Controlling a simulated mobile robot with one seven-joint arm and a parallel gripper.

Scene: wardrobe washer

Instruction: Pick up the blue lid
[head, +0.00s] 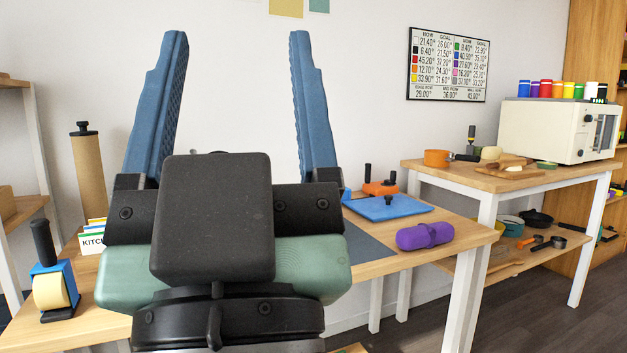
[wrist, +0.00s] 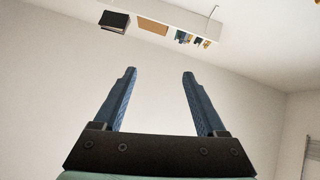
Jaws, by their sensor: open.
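A flat blue piece with a small black knob, which looks like the blue lid (head: 405,210), lies on the wooden table to the right of my gripper in the head view. Its left edge is near my gripper's right finger in the picture. My gripper (head: 238,38) is large in the foreground, pointing up, with its two blue fingers wide apart and nothing between them. In the wrist view my gripper (wrist: 159,73) is also open and empty, facing the wall and ceiling. The lid does not show in the wrist view.
An orange block with a knob (head: 381,188) is behind the lid, and a purple roll (head: 424,236) is in front. A blue tape dispenser (head: 54,287) stands at left. A white microwave (head: 545,130) is on the right table. A shelf (wrist: 170,14) hangs high in the wrist view.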

